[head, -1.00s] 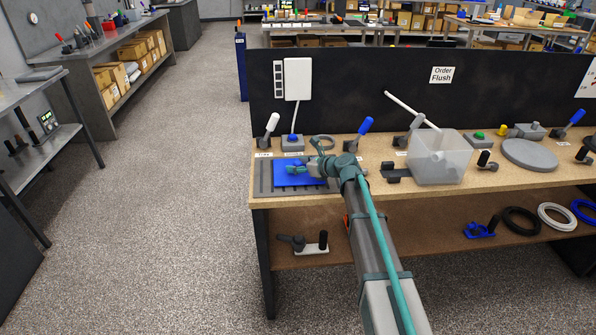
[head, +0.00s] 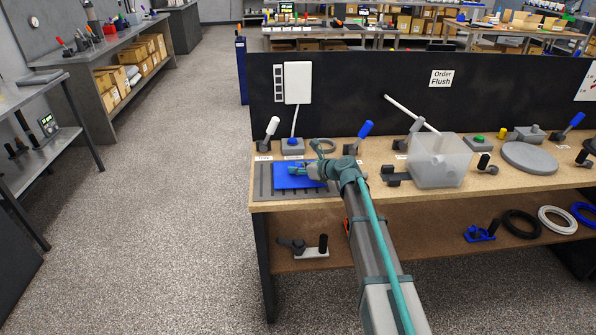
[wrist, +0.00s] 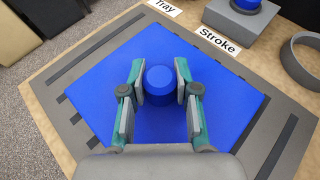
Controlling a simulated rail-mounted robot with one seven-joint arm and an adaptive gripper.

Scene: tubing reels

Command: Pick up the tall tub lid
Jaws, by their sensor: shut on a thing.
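The lid (wrist: 225,95) is a flat blue square plate with a round blue knob (wrist: 160,88) standing at its middle. In the head view the blue lid (head: 287,183) lies at the left end of the bench. My gripper (wrist: 160,72) has its two fingers on either side of the knob, shut on it. In the head view my gripper (head: 299,170) is over the lid, and my arm hides part of its right side. I cannot tell whether the lid is clear of the surface below.
A grey slotted tray (head: 262,181) lies under the lid. Behind stand a white-handled lever (head: 271,127), a blue-button box (head: 292,144) and a grey ring (wrist: 300,62). A blue-handled lever (head: 365,129) and translucent tub (head: 440,165) are to the right. A dark panel (head: 370,85) closes the back.

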